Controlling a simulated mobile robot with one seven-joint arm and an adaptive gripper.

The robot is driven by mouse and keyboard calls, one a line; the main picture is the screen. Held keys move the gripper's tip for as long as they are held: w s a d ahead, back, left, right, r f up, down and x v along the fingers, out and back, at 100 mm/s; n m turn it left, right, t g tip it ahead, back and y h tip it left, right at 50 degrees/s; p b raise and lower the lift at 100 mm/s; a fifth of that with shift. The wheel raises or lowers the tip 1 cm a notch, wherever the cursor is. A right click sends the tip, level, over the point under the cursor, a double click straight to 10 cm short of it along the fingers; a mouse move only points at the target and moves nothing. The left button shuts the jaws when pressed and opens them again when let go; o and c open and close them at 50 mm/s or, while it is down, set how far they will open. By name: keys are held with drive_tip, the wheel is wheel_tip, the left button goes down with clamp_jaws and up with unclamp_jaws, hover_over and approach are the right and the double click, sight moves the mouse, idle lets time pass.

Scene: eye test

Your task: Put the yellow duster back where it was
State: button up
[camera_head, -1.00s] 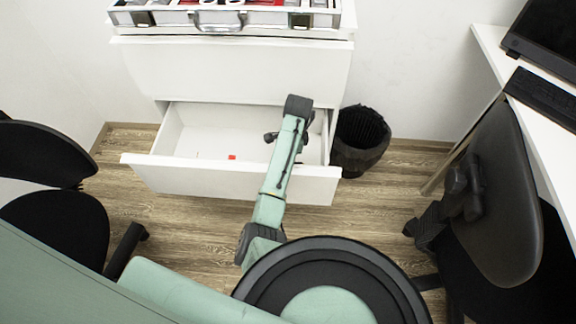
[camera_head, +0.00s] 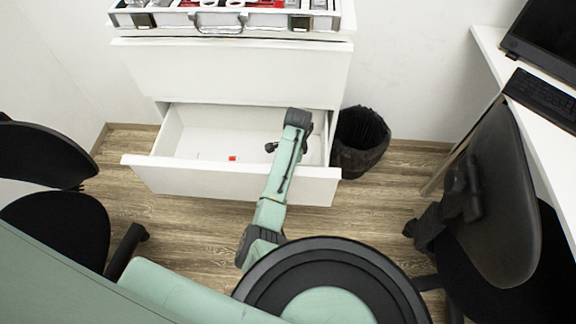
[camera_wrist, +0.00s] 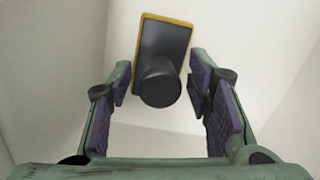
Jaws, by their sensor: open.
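The yellow duster (camera_wrist: 165,40) shows in the wrist view as a dark grey block with a yellow edge and a round black knob. It lies on a white surface that looks like the drawer floor. My gripper (camera_wrist: 159,84) is open, with its purple-padded fingers on either side of the knob. I see no clear contact between pads and knob. In the head view my arm reaches into the open bottom drawer (camera_head: 235,184) of the white cabinet. The duster is not visible there, and most of my gripper is hidden by my arm.
A small red item (camera_head: 232,158) lies in the drawer, left of my arm. A black waste bin (camera_head: 360,140) stands right of the drawer. An open case (camera_head: 225,20) sits on the cabinet. Black chairs (camera_head: 50,215) (camera_head: 505,190) flank the floor.

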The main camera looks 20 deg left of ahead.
drive_tip(key=shift+r, duration=0.1)
wheel_tip(320, 180, up, 12)
drive_tip(key=d, duration=0.1)
drive_tip(key=shift+w+d+p, duration=0.15)
drive_tip(key=shift+w+p, duration=0.1)
drive_tip(key=shift+p, duration=0.1)
idle(0.4)
